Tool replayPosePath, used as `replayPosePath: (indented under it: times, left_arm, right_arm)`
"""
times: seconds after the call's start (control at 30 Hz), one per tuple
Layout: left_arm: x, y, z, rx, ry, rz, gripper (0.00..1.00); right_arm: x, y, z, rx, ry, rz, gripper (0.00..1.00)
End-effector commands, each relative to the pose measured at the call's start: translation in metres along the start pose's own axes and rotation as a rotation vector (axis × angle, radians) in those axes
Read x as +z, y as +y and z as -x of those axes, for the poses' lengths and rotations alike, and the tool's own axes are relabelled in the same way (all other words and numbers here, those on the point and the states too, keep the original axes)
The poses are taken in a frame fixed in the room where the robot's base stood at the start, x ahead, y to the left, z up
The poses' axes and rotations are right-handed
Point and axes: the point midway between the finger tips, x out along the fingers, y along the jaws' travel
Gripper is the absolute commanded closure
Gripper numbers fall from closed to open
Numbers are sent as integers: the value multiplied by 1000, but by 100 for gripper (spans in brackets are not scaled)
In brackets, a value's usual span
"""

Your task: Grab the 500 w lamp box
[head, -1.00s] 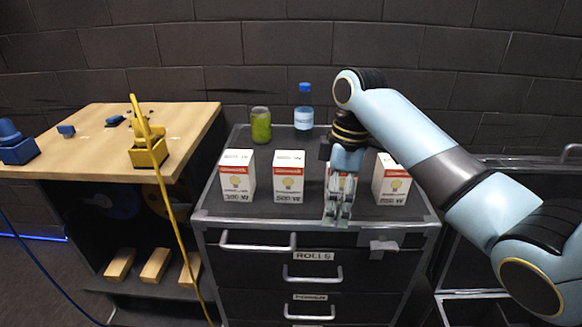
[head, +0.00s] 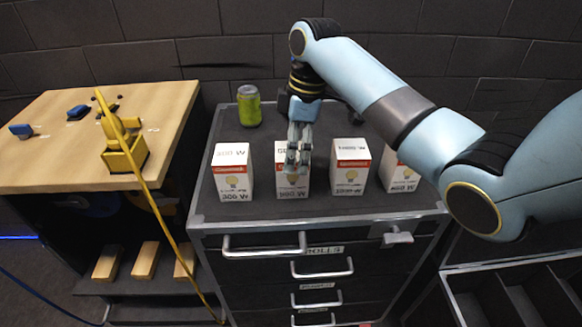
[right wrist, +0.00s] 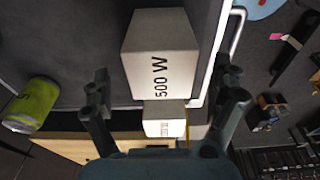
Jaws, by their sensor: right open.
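Several white lamp boxes with red bands stand in a row on the cabinet top. The 500 W lamp box (right wrist: 160,60) shows its printed top in the right wrist view, between my spread fingers. In the head view it is the second box from the left (head: 293,187), partly hidden by my right gripper (head: 298,165). That gripper is open, points down and is empty above this box. I cannot tell whether a finger touches it. A smaller-looking box (right wrist: 165,120) shows below it in the wrist view. My left gripper is out of view.
Neighbouring boxes stand close on the left (head: 232,175) and right (head: 350,168), with another box (head: 402,178) farther right. A green jar (head: 249,108) stands behind. The dark cabinet top (head: 320,208) is bare at the front. A wooden bench (head: 60,160) holds a yellow fixture (head: 124,150).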

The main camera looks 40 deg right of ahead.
Motion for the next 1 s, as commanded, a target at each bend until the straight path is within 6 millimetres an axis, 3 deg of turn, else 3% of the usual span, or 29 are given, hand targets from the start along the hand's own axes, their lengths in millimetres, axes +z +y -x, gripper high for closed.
replayPosePath:
  times: [0.13,0.4,0.63,1.0]
  left_arm:
    - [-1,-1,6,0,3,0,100]
    - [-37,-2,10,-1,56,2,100]
    - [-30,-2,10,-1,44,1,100]
    - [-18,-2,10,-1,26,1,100]
  right_arm:
    - [-1,-2,-16,-3,-1,0,6]
    - [-2,-2,-51,0,0,0,6]
    - [-2,-2,-53,1,-1,1,6]
    - [-2,-2,-53,1,-1,0,53]
